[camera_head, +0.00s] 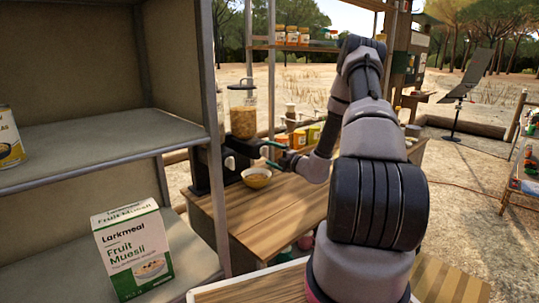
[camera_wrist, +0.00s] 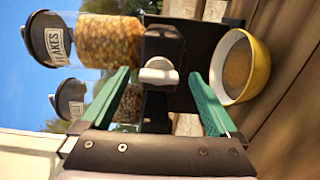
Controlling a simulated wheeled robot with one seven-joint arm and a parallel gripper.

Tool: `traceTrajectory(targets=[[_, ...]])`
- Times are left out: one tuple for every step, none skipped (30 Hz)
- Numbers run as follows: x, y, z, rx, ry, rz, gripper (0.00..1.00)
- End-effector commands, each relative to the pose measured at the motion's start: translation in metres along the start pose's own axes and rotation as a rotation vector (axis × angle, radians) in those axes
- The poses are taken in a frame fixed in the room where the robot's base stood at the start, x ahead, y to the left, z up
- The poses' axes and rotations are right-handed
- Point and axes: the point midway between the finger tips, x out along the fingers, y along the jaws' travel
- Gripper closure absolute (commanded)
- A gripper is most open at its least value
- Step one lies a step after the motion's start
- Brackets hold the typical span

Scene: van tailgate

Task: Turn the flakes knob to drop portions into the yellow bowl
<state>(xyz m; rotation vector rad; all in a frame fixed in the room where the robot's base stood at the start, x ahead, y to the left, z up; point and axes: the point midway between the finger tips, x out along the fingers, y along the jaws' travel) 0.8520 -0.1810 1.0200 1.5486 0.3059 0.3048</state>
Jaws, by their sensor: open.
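The flakes dispenser is a clear canister of golden flakes (camera_head: 242,121) on a black stand; its dark lid carries the label "FLAKES" in the wrist view (camera_wrist: 55,40). Its pale knob (camera_wrist: 158,72) sits on the stand's front, between and just beyond my open fingers. My gripper (camera_wrist: 159,76) has two green fingers, one on either side of the knob, with no clear contact visible. In the head view my gripper (camera_head: 267,153) is in front of the stand. The yellow bowl (camera_head: 257,178) sits on the wooden counter below the dispenser; its inside looks brownish (camera_wrist: 240,65), contents unclear.
A second canister with darker contents (camera_wrist: 131,104) stands beside the flakes in the wrist view. Jars (camera_head: 298,138) stand on the counter behind my arm. A shelf with a Fruit Muesli box (camera_head: 132,250) is at left. The counter's front (camera_head: 262,218) is clear.

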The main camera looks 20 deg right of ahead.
Motion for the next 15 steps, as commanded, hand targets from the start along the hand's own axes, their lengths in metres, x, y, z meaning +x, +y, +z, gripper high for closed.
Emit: traceTrajectory(targets=[[-0.009,0.000,0.001,0.001,-0.003,-0.001,0.05],[-0.015,0.000,0.001,0.002,-0.003,-0.001,0.05],[-0.023,0.000,0.001,0.002,-0.004,-0.002,0.05],[-0.030,0.000,0.002,0.002,-0.004,-0.002,0.05],[-0.036,0.000,0.002,0.001,-0.005,-0.002,0.05],[-0.045,0.000,0.001,0.002,-0.003,-0.002,0.05],[-0.051,0.000,0.002,0.003,-0.005,-0.002,0.05],[-0.057,0.000,0.002,0.001,-0.004,-0.001,0.05],[-0.064,-0.001,0.001,0.002,-0.004,-0.002,0.05],[-0.069,0.000,0.001,0.003,-0.003,-0.001,0.05],[-0.074,0.000,0.001,0.003,-0.004,-0.001,0.05],[-0.080,-0.001,0.001,0.002,-0.003,-0.002,0.05],[-0.084,-0.001,0.001,0.001,-0.002,-0.002,0.05],[-0.087,-0.001,0.001,0.001,-0.003,-0.002,0.05],[-0.091,-0.001,0.001,0.002,-0.003,-0.001,0.05]])
